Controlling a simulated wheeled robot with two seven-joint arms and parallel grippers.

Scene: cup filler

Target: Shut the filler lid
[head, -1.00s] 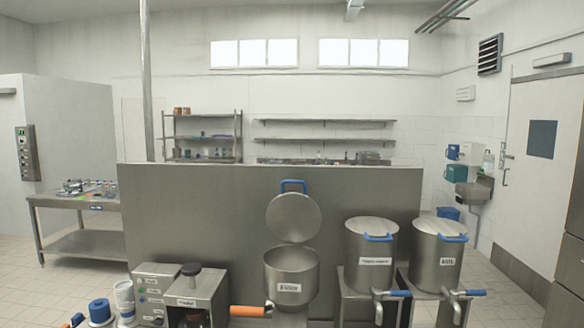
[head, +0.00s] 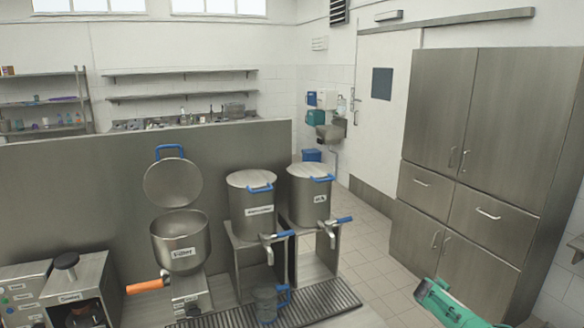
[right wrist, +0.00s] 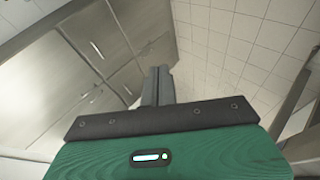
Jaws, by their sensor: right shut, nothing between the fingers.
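The filler (head: 181,243) is a steel pot with a label on its front and an orange handle (head: 146,285) at its lower left. Its round lid (head: 172,183) stands open and upright behind the pot, with a blue handle (head: 170,149) at the top. My right gripper (head: 423,290) is at the lower right of the head view, in front of the cabinet and well to the right of the filler. In the right wrist view its fingers (right wrist: 157,84) are together and empty. My left gripper is not in view.
Two lidded steel pots, one (head: 252,207) beside the filler and another (head: 310,196) farther right, have blue-handled taps. A drain grate (head: 335,297) lies below them. A coffee machine (head: 75,285) stands left. A tall cabinet (head: 465,150) stands right. Tiled floor lies open between.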

